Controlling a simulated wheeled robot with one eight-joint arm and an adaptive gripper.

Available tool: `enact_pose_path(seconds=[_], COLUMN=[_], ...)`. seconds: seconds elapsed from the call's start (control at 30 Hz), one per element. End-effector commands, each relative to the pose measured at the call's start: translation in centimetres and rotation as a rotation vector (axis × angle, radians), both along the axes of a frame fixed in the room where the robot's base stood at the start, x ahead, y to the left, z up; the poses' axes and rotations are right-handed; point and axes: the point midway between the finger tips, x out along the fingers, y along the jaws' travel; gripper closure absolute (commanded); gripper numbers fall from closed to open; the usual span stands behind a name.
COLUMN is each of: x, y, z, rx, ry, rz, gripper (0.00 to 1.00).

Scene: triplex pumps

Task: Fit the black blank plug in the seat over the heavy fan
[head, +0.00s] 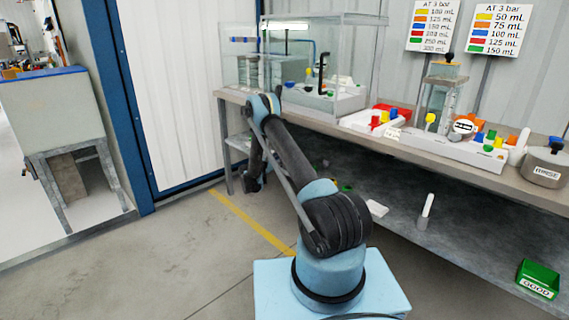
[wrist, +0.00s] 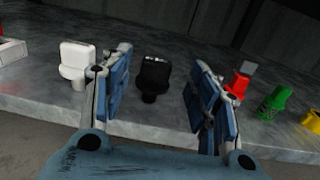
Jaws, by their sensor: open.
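The black blank plug (wrist: 153,76) stands on the low grey shelf in the wrist view, with a wide block-like top and a narrower round foot. My gripper (wrist: 160,75) is open, with one blue finger pad on each side of the plug. The plug shows in the gap between the fingers, and I see no contact. In the head view my arm reaches down to the shelf below the bench, and its end is partly hidden. I cannot make out the heavy fan or its seat in either view.
A white plug (wrist: 75,62) stands left of my gripper on the shelf (wrist: 50,93). The bench (head: 520,187) above carries clear-walled rigs, coloured plugs and a pot (head: 544,166).

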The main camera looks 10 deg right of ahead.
Motion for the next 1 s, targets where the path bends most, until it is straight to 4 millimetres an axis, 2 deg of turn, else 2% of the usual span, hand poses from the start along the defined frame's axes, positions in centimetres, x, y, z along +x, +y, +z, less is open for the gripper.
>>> enact_pose_path(seconds=[0.33, 0.6, 0.8, 0.83, 1.0], x=[2.9, 3.1, 3.1, 3.1, 3.1], y=[-3.3, -3.6, -3.6, -3.5, -3.5], z=[0.2, 0.2, 0.2, 0.2, 0.2], rx=[0.000, 0.000, 0.000, 0.000, 0.000], ry=[0.000, 0.000, 0.000, 0.000, 0.000], rz=[-0.001, 0.000, 0.000, 0.000, 0.000], gripper=[0.45, 0.45, 0.90, 0.93, 0.93])
